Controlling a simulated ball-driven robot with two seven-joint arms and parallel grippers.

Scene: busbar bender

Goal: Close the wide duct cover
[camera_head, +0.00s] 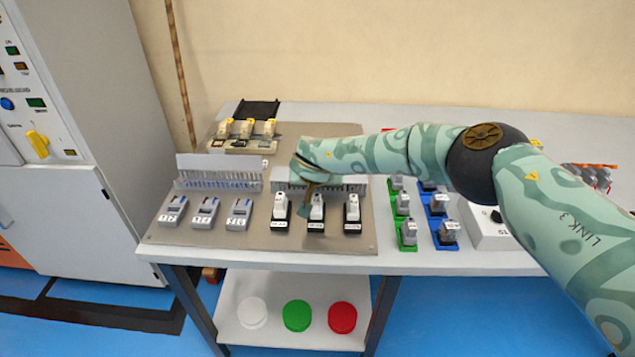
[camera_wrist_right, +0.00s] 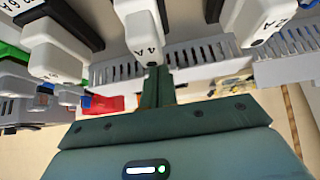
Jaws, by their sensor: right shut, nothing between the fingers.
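Two slotted grey ducts lie on the grey mounting panel. The left duct (camera_head: 218,185) has a pale flat cover (camera_head: 215,162) standing raised along its back edge. The right duct (camera_head: 345,186) is partly hidden behind my right arm, so I cannot tell how its cover stands. I cannot tell which is the wide one. My right gripper (camera_head: 304,210) is shut and empty, pointing down in front of the right duct, beside the middle white-handled device (camera_head: 317,203). In the right wrist view its fingers (camera_wrist_right: 157,78) meet near the handle marked 4A (camera_wrist_right: 140,35). My left gripper is out of view.
More white-handled devices (camera_head: 279,207) and grey switches (camera_head: 238,210) stand in front of the ducts. Yellow-topped parts (camera_head: 247,128) sit behind. Green (camera_head: 408,235) and blue (camera_head: 447,236) bases stand to the right. A cabinet (camera_head: 95,140) stands left of the table.

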